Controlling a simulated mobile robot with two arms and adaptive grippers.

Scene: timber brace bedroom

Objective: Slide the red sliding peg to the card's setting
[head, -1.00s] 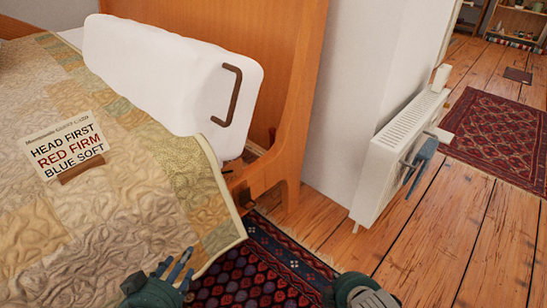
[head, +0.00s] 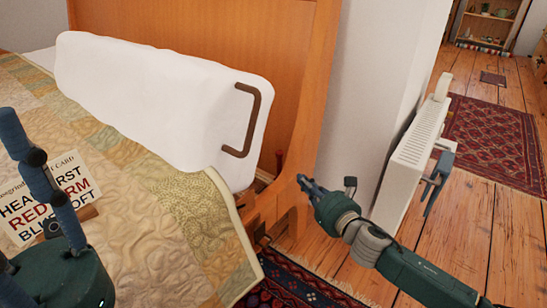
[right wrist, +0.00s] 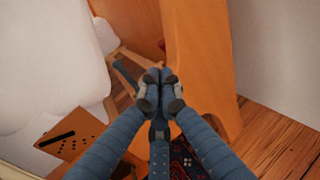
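The red peg (head: 280,160) shows small beside the headboard post, past the white bolster; a bit of red shows in the right wrist view (right wrist: 162,45), beyond my fingers. My right gripper (head: 309,186) is at the right of the post, apart from the peg. Its fingers are drawn together with nothing seen between them. The card (head: 72,182) stands on the quilt and reads "HEAD FIRST, RED FIRM, BLUE SOFT", partly hidden by my left gripper (head: 35,165), whose fingers are spread and empty. A dark blue bar (right wrist: 125,75) shows by the wooden frame. The peg's setting is hidden.
The white bolster (head: 150,105) with a brown handle (head: 258,120) lies against the wooden headboard (head: 190,30). A wooden plate with a black slot (right wrist: 75,147) shows low left. A white radiator (head: 410,165) stands at the right. A patterned rug (head: 285,285) lies below.

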